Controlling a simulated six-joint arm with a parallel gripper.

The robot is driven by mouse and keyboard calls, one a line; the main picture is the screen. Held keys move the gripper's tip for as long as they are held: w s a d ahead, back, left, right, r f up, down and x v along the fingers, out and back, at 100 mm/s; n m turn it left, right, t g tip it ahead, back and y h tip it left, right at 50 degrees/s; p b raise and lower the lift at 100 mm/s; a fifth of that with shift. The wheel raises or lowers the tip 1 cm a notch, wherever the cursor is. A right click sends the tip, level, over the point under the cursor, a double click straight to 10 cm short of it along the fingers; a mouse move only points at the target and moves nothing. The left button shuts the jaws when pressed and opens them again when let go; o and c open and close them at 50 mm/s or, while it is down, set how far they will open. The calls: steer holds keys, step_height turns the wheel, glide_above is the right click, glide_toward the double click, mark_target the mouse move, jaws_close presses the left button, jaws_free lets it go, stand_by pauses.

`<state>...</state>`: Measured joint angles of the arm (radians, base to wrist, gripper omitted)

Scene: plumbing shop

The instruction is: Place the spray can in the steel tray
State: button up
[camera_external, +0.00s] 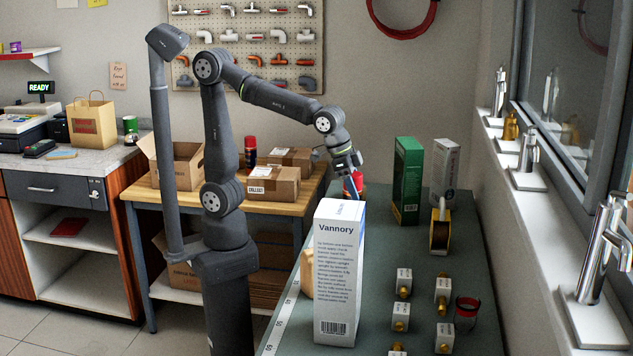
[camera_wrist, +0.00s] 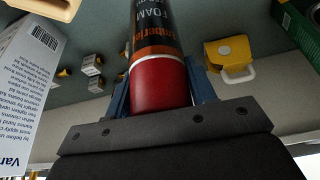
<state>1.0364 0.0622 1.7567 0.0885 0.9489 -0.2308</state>
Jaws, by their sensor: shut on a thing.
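My gripper (camera_wrist: 160,92) is shut on a spray can (camera_wrist: 158,45) with a red lower part and a dark, orange-banded body reading FOAM. Its blue fingers press on both sides of the red part. In the external view my gripper (camera_external: 352,178) is over the far part of the green-grey counter, behind a tall white box. A bit of the red can (camera_external: 358,178) shows by the fingers; the rest is hidden. I cannot make out a steel tray in either view.
The white Vannory box (camera_external: 338,275) stands at the counter's near left. Several small valve boxes (camera_external: 442,295) fill the near right. Taps line the sill.

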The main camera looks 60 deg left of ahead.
steer(key=s+a+n, duration=0.2)
steer(key=a, duration=0.6)
steer(key=w+a+f, duration=0.5)
steer(key=w+f, duration=0.6)
steer(key=shift+f+n+t+y, duration=0.15)
steer(key=shift+n+t+y, duration=0.15)
steer(key=shift+n+t, duration=0.1)
steer(key=shift+s+f, duration=0.1)
steer(key=shift+f, duration=0.05)
steer(key=o, duration=1.5)
steer(key=shift+c, duration=0.2)
